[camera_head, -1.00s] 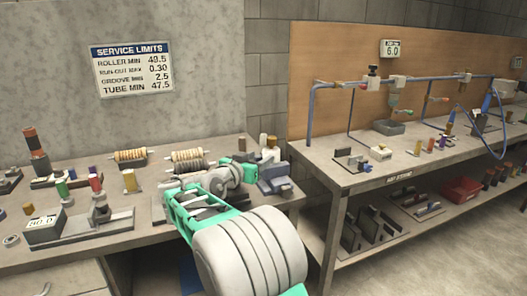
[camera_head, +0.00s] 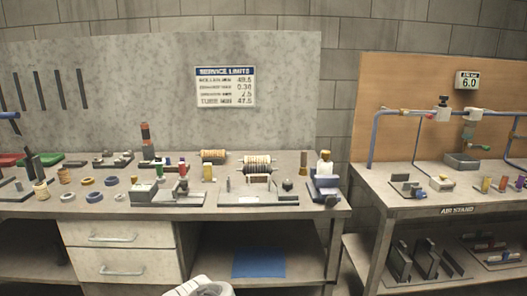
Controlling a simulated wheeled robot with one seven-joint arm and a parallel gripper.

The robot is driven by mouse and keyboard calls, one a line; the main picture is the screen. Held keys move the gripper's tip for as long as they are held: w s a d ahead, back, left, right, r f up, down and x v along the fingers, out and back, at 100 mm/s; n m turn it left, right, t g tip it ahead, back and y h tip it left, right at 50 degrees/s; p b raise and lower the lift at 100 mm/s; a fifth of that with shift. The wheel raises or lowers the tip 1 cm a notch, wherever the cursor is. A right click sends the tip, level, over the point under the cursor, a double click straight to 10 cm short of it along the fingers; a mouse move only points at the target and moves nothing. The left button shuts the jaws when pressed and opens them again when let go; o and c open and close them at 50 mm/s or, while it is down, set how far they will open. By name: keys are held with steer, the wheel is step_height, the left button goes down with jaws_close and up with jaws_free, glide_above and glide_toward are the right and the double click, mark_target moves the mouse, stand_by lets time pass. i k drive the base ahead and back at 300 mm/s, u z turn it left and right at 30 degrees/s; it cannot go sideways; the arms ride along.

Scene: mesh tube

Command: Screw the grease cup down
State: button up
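I cannot make out for sure which thing is the grease cup. A small upright part with a pale top (camera_head: 325,164) stands in a blue-grey fixture (camera_head: 325,188) at the right end of the left bench. A ribbed roller (camera_head: 257,165) lies in a stand left of it. My gripper is out of view; only a pale rounded piece of my arm shows at the bottom edge.
The left bench (camera_head: 226,212) carries several rings, small cylinders and a second ribbed roller (camera_head: 213,156). A service limits sign (camera_head: 226,87) hangs behind. The air stand bench (camera_head: 440,205) with blue pipes is at the right. A blue sheet (camera_head: 259,263) lies on the lower shelf.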

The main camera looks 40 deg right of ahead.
mark_target(325, 155)
steer(key=u, duration=1.55)
steer(key=k, duration=1.2)
steer(key=z, duration=1.6)
